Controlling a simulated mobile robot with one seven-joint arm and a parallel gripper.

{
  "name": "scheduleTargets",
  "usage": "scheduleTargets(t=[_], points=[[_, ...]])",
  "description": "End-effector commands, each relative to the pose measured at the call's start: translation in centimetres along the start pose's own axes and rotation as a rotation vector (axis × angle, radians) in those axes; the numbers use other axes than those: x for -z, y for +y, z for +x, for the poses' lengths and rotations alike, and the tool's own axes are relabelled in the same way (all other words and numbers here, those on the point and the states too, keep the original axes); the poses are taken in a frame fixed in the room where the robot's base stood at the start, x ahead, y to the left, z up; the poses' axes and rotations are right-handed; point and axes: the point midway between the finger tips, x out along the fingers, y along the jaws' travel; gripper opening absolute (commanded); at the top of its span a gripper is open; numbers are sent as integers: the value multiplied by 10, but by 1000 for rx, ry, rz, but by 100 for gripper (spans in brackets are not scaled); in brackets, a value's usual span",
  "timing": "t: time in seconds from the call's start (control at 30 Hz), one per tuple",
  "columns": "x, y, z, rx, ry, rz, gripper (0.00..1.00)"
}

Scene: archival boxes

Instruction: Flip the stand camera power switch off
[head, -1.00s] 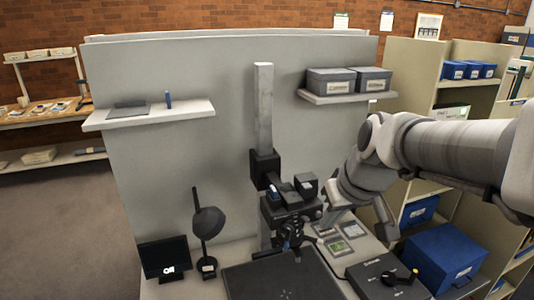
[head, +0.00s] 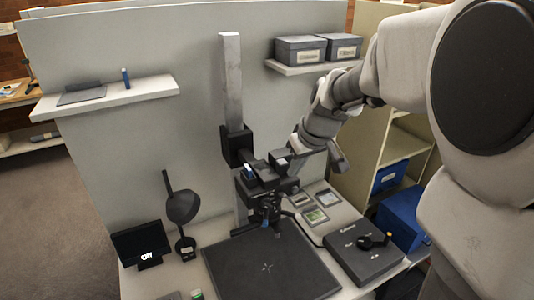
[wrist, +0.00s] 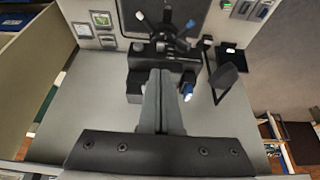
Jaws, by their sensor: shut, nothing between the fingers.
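The stand camera (head: 262,200) is a dark body on a pale grey upright column (head: 231,80). In the wrist view the camera (wrist: 175,62) lies just beyond my fingertips. A small blue-and-white part (wrist: 187,90) projects from it, right of my fingers; it may be the power switch, but I cannot be sure. In the head view my gripper (head: 285,160) partly hides the camera.
A black baseboard (head: 268,268) lies below the camera. Left of it stand a dark lamp (head: 183,207) and a small screen (head: 140,243) with white lettering. A grey partition (head: 130,140) stands behind.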

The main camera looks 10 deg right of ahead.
Motion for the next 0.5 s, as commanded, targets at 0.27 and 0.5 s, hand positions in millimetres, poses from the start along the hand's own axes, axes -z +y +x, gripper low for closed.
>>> scheduleTargets(t=[0.27,0.5], points=[[-2,-1,41,2,-6,-1,0],[-1,-1,80,2,-4,0,0]])
